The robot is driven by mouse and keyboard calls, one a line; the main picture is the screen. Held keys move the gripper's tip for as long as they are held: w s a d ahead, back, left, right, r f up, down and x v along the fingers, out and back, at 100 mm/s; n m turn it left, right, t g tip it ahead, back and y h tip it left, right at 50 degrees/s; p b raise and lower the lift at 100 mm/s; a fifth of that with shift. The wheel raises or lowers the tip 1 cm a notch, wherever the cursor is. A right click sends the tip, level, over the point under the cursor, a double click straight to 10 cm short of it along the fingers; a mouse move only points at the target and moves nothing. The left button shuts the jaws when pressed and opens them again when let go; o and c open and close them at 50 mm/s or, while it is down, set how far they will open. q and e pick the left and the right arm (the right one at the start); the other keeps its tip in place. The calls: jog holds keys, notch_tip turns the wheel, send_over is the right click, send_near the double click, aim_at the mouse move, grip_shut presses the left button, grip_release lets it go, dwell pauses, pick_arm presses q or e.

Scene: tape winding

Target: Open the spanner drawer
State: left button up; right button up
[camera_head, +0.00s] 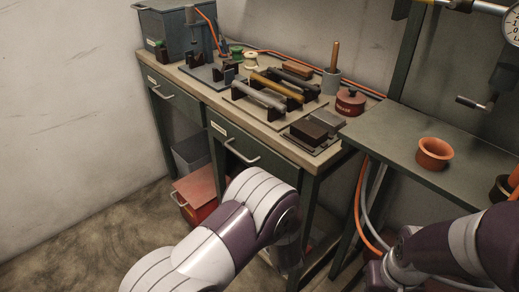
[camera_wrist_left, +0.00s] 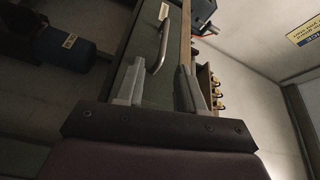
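The workbench has two drawers, both seemingly shut: a left drawer (camera_head: 172,99) and a right drawer (camera_head: 262,149). Each has a bar handle and a small label too small to read, so I cannot tell which is the spanner drawer. In the left wrist view, a drawer front (camera_wrist_left: 152,32) with a metal handle (camera_wrist_left: 163,50) lies ahead. My left gripper (camera_wrist_left: 161,68) is open, its fingers apart on either side of the handle's near end; I see no grip on it. In the head view my left arm shows, but its fingers are hidden. My right gripper is out of view.
Tools and holders crowd the bench top (camera_head: 226,100). A red box (camera_head: 196,193) and a grey bin (camera_head: 190,153) stand below. A side table (camera_head: 400,150) with an orange pot (camera_head: 433,153) is at right. Floor at left is clear.

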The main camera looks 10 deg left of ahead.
aim_at(240, 154)
pick_arm(q)
jog(key=shift+m, duration=0.5)
jog(key=b+x, duration=0.1)
jog(key=x, duration=0.3)
jog(key=b+x, duration=0.1)
jog(key=x, duration=0.3)
jog(key=b+x, duration=0.1)
jog(key=x, duration=0.3)
jog(key=shift+w+a+r, duration=0.2)
jog(key=shift+w+r, duration=0.1)
jog(key=shift+w, duration=0.05)
grip_shut()
